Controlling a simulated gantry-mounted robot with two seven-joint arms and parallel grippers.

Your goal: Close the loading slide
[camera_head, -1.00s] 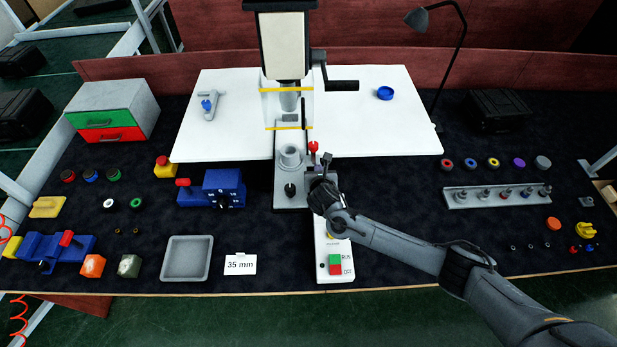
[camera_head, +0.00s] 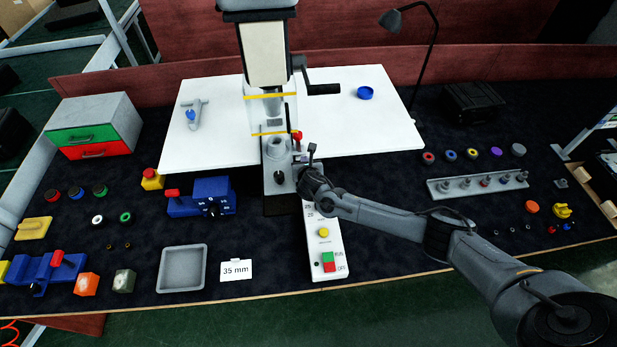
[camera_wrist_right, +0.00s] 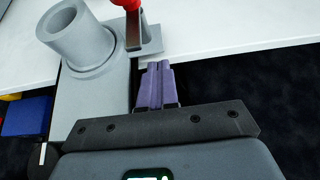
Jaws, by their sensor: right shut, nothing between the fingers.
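The grey loading slide (camera_head: 273,184) lies at the foot of the press, with a hollow grey cup (camera_head: 276,146) and a small black knob (camera_head: 279,177) on it. The cup sits just in front of the yellow-edged guard (camera_head: 270,112). A dark strip (camera_head: 281,207) shows in front of the slide's near end. In the right wrist view, the slide (camera_wrist_right: 95,100) and cup (camera_wrist_right: 78,40) are left of my right gripper (camera_wrist_right: 158,80). Its purple fingers are shut and empty, close to a grey bracket (camera_wrist_right: 150,42) on the slide; contact is unclear. My left gripper is out of view.
A red-topped lever (camera_head: 296,138) stands beside the cup. The control panel (camera_head: 320,215), with yellow, green and red buttons, lies under and in front of my right arm. A blue vise (camera_head: 205,197) is left of the slide; a white board (camera_head: 385,105) lies behind.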

